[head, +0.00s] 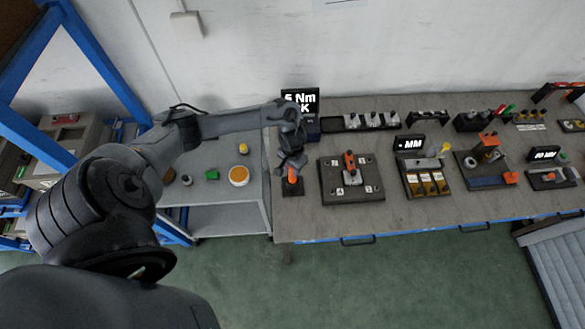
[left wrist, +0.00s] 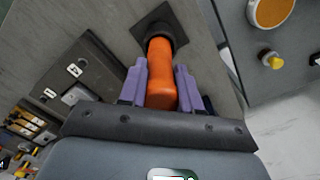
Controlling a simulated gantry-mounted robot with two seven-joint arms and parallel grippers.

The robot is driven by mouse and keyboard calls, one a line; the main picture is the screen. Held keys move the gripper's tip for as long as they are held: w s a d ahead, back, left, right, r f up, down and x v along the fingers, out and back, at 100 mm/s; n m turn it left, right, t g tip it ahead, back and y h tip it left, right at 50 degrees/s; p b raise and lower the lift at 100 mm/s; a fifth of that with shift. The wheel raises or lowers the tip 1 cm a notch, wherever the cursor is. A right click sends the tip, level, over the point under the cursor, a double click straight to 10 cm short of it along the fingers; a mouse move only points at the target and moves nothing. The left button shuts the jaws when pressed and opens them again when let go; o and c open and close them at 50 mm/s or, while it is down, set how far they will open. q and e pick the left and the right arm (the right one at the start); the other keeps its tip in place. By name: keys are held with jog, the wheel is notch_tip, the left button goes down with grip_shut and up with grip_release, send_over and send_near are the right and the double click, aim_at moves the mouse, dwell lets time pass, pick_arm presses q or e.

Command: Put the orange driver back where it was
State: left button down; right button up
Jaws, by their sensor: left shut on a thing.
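The orange driver (head: 293,176) is at the left end of the grey workbench, below the black display reading "5 Nm" and "OK" (head: 300,101). My left gripper (head: 291,163) is shut on it from above. In the left wrist view the orange driver (left wrist: 160,72) lies between the purple fingers of my left gripper (left wrist: 160,85). Its far end meets a dark round collar on a square black base (left wrist: 162,32). I cannot tell how deep it sits there. My right gripper is not in view.
A dark plate (head: 331,190) with another orange-and-black tool stands just right of the driver. A lower grey side table (head: 205,200) with a round orange-topped item is to the left. Several fixtures line the bench further right. The bench's front strip is mostly clear.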

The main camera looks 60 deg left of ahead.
pick_arm(q)
jog(key=shift+f, duration=0.2)
jog(key=c, duration=0.8)
grip_release()
jog(key=shift+f, duration=0.1)
